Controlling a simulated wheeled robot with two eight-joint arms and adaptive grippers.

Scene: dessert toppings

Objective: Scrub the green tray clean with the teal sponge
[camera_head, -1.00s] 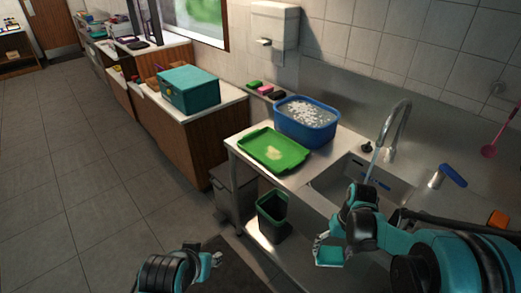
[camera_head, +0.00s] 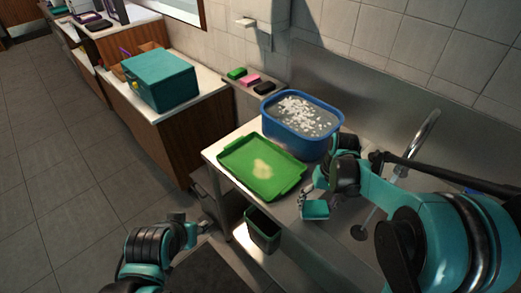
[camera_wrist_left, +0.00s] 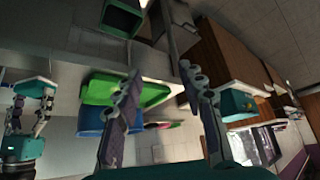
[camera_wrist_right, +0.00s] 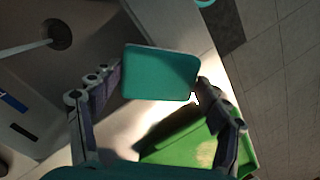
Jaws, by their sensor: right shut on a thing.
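The green tray (camera_head: 240,161) lies on the steel counter, with a pale yellowish smear (camera_head: 262,168) near its middle. My right gripper (camera_head: 310,196) is shut on the teal sponge (camera_head: 315,210), just right of the tray's near right corner and apart from it. In the right wrist view the sponge (camera_wrist_right: 160,75) sits between the fingertips, with the green tray (camera_wrist_right: 190,143) beyond and partly hidden by a finger. My left gripper (camera_head: 207,227) is left of the counter's front, away from the tray. In the left wrist view its fingers (camera_wrist_left: 160,80) are spread with nothing between them.
A blue tub (camera_head: 300,147) of water with white foam stands behind the tray. Green, pink and black sponges (camera_head: 250,79) lie on a ledge. A dark green bin (camera_head: 263,230) is below the counter front. The faucet (camera_head: 420,135) and sink are at right. A teal box (camera_head: 160,80) stands on the left counter.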

